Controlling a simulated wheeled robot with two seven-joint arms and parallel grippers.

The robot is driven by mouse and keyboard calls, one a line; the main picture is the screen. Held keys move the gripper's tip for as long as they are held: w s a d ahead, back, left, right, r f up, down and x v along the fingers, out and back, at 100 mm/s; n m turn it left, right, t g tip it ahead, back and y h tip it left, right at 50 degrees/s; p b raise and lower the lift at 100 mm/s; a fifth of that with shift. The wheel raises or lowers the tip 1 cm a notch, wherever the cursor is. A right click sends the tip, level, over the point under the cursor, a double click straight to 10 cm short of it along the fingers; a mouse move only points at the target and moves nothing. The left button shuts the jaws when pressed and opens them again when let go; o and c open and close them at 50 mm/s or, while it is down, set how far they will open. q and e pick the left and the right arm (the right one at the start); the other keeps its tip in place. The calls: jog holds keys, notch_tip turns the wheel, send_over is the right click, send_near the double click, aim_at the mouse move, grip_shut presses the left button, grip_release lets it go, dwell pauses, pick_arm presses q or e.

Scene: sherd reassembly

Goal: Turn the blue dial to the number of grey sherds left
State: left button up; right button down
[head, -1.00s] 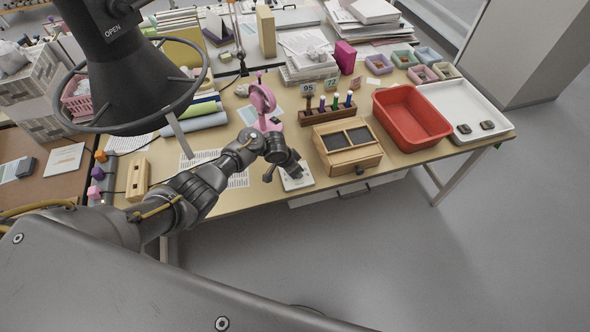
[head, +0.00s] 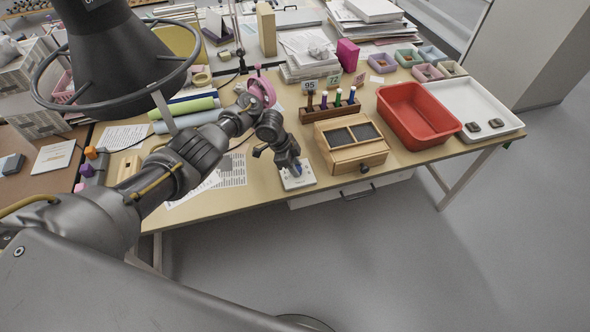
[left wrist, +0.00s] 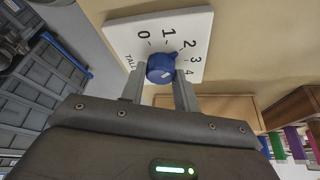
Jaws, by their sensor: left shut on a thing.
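The white dial plate (head: 299,179) lies at the table's front edge, below my left gripper (head: 294,168). In the left wrist view the plate (left wrist: 195,25) carries the numbers 0 to 4 around the blue dial (left wrist: 159,66). My left gripper (left wrist: 159,88) is shut on the dial, one finger on each side. A pale mark shows on the dial's side towards the 4; its exact setting is hard to tell. Two dark greyish sherds (head: 472,127) (head: 496,123) lie apart in the white tray (head: 452,90) at the right. My right gripper is not in view.
A wooden box with dark panels (head: 351,147) and a red bin (head: 417,115) stand right of the dial. A rack of coloured pens (head: 330,109), a pink round object (head: 262,92) and small coloured trays (head: 407,57) stand behind. A dark hood with a ring (head: 115,50) hangs at upper left.

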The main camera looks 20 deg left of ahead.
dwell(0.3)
pick_arm(q)
jog(key=o, duration=1)
jog(key=p+v, duration=0.1)
jog(key=v, duration=0.6)
jog(key=shift+w+a+r+p, duration=0.1)
jog(key=shift+a+r+p, duration=0.05)
jog(key=shift+r+p, duration=0.15)
jog(key=shift+a+f, duration=0.1)
